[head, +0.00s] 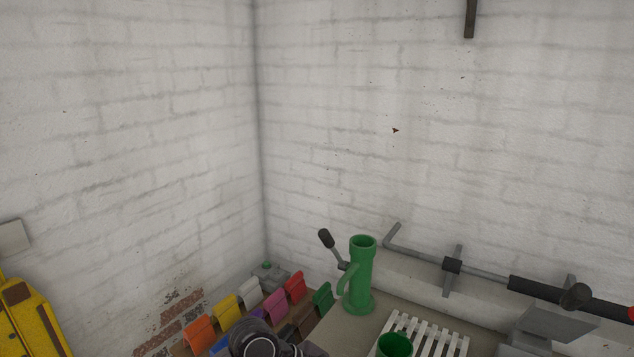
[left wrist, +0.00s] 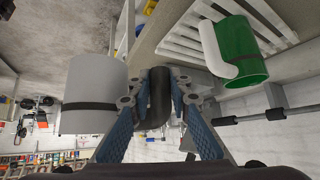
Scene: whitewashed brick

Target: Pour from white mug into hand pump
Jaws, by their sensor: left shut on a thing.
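The green hand pump (head: 362,272) stands upright in the head view, with an open round top and a dark-knobbed lever at its left. In the left wrist view my left gripper (left wrist: 160,90) is shut on the black handle (left wrist: 158,98) of the white mug (left wrist: 92,92). The mug looks light grey with a black band and shows at the left of the fingers. Its inside and contents cannot be seen. The mug and the left gripper's fingers are not visible in the head view. My right gripper is in neither view.
Colourful clips (head: 225,308) line the left. A grey rod (head: 425,255) runs along the back wall. A yellow object (head: 30,318) is at far left.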

